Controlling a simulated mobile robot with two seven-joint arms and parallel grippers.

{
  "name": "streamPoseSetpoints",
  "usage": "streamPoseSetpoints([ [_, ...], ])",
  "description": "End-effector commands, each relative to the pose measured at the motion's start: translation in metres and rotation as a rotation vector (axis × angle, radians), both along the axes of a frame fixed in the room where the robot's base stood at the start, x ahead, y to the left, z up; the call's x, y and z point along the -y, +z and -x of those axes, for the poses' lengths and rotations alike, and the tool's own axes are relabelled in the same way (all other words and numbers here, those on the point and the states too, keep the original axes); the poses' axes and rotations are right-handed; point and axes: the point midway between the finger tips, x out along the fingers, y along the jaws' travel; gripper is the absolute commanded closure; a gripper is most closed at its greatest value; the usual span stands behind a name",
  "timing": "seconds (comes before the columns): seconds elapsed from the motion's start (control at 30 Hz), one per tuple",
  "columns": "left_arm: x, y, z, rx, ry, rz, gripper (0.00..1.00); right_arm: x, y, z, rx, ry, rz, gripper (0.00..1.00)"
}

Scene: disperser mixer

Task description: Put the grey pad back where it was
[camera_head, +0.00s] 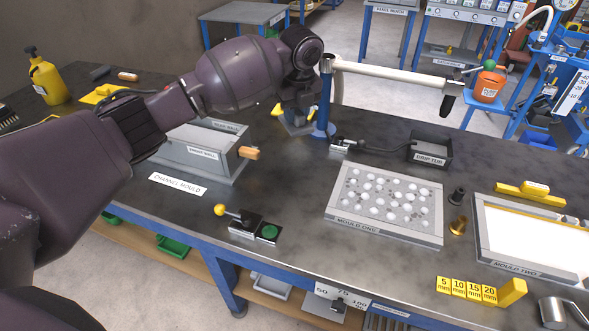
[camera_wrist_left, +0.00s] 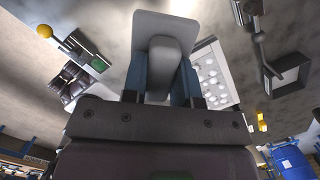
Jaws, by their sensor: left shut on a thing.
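The grey pad (camera_wrist_left: 165,22) shows in the left wrist view as a flat, round-cornered plate with a raised grey grip. My left gripper (camera_wrist_left: 166,68) is shut on that grip, one blue finger on each side. In the head view my left gripper (camera_head: 297,120) points down at the back of the bench, just left of the blue post. There the pad is mostly hidden by the gripper, and I cannot tell whether it touches the bench. My right gripper is not in view.
The blue post (camera_head: 325,95) carries a white horizontal arm (camera_head: 390,75) to the right. The channel mould (camera_head: 195,150) lies left, mould one (camera_head: 385,232) and mould two (camera_head: 520,268) right, and the drip tub (camera_head: 430,150) behind. A yellow-knobbed lever (camera_head: 238,216) stands in front.

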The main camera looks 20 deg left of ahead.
Motion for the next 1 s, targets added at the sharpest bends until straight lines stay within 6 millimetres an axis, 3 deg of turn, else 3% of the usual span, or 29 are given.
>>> streamPoseSetpoints([
  [0.03, 0.000, -0.017, 0.001, -0.007, 0.001, 0.000, 0.95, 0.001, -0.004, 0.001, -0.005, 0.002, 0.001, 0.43],
  [0.4, 0.000, -0.095, 0.001, -0.007, -0.002, 0.000, 0.95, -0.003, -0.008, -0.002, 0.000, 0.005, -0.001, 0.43],
  [0.53, 0.000, -0.112, 0.000, -0.004, -0.003, 0.000, 0.95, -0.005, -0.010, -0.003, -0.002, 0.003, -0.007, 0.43],
  [0.83, 0.000, -0.130, 0.000, -0.004, -0.003, 0.000, 0.95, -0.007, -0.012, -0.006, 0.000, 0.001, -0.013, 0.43],
  [1.0, 0.000, -0.158, 0.000, -0.006, -0.002, 0.000, 0.95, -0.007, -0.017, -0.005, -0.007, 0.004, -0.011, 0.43],
])
